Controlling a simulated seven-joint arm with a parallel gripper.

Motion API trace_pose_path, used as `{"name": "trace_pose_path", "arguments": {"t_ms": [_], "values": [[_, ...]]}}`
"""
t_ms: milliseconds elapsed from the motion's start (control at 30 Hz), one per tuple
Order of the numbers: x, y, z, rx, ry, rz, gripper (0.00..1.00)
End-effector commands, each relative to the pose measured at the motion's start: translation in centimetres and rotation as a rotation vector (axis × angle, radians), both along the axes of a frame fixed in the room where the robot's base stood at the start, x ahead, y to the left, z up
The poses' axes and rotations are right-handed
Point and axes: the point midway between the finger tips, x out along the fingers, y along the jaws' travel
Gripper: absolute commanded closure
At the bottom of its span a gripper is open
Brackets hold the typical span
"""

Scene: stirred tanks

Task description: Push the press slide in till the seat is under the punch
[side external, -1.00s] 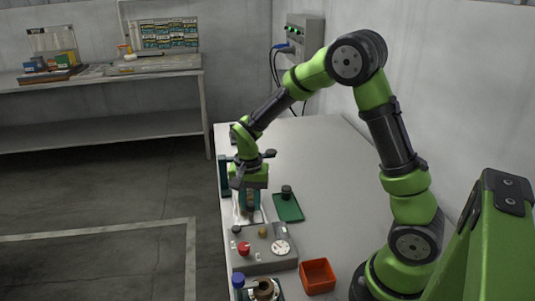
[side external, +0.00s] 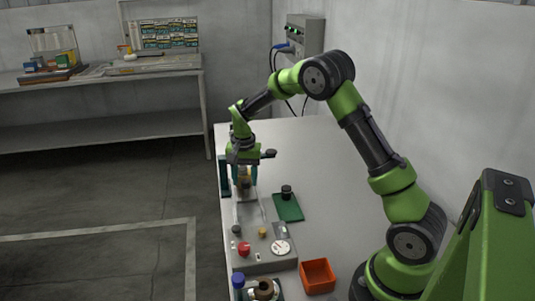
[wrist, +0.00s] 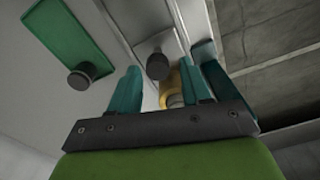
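The press slide's pale metal track (side external: 250,214) runs away from the control box, under my gripper. My gripper (side external: 244,188) points down over the far part of the track, its teal fingers spread. In the wrist view my gripper (wrist: 163,92) has a yellow brass-coloured part (wrist: 172,82) between its fingers, nearer the right one, with a gap on the left. A dark round knob (wrist: 158,67) stands just beyond it. A dark teal upright (side external: 224,178) stands beside my gripper. The seat and punch are largely hidden, and I cannot tell whether they line up.
A green tray (side external: 288,213) with a black cylinder (side external: 286,191) lies right of the track. The control box (side external: 262,262) with a red button and dial is in front. An orange bin (side external: 318,276) stands nearer. The table's right rear is clear.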

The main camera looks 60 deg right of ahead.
Motion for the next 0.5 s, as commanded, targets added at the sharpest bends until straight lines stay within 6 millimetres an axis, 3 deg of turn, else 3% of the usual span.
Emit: {"name": "trace_pose_path", "arguments": {"t_ms": [333, 500], "values": [[-0.1, 0.2, 0.2, 0.002, 0.004, -0.001, 0.48], [-0.1, 0.1, 2.2, 0.002, 0.001, -0.001, 0.48]]}}
